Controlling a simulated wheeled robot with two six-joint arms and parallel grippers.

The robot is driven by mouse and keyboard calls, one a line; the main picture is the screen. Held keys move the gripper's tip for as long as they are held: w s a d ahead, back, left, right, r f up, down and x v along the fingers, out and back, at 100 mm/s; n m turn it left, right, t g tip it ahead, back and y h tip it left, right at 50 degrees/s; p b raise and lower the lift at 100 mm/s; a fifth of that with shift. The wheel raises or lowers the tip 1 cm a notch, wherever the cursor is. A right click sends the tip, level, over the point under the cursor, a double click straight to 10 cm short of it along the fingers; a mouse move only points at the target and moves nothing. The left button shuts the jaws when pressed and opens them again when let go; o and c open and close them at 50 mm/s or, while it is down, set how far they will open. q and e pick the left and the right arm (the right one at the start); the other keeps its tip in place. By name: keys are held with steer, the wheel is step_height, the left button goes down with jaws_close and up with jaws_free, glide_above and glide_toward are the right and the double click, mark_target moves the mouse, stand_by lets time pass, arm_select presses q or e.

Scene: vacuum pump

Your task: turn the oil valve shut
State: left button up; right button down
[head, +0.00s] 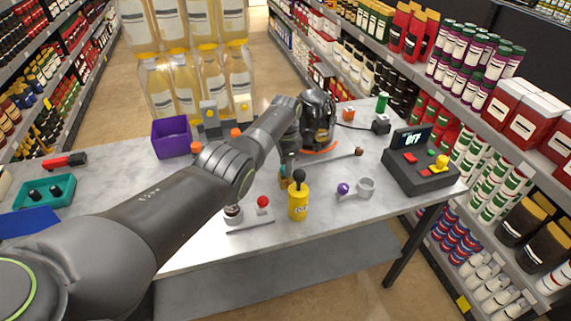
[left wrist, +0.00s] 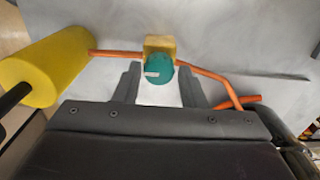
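The oil valve has a teal knob (left wrist: 159,68) on a brass-yellow block (left wrist: 160,45), with orange tube (left wrist: 205,72) on both sides. In the head view a bit of teal (head: 284,172) shows, partly hidden by my arm. My left gripper (left wrist: 158,90) is open in the left wrist view, one finger to each side of the knob, with a gap on both sides. In the head view my left gripper (head: 289,155) is over the valve, its fingers hard to make out. The yellow oil bottle (head: 299,203) stands in front; it also shows in the left wrist view (left wrist: 45,72). My right gripper is not in view.
A dark pump (head: 317,122) stands behind the gripper. A control box (head: 420,160) with a display is at right. A purple bin (head: 171,137), a teal tray (head: 45,192), a purple ball (head: 343,188) and a red ball (head: 262,202) are on the table (head: 325,212).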

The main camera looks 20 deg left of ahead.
arm_select(q)
steer(key=shift+o, duration=1.1)
steer(key=shift+r, duration=0.35)
step_height(320, 180, up, 5)
steer(key=shift+r+p, duration=0.2)
steer(key=shift+p, duration=0.25)
step_height(320, 180, up, 11)
steer(key=b, duration=0.2)
steer(key=shift+r, duration=0.15)
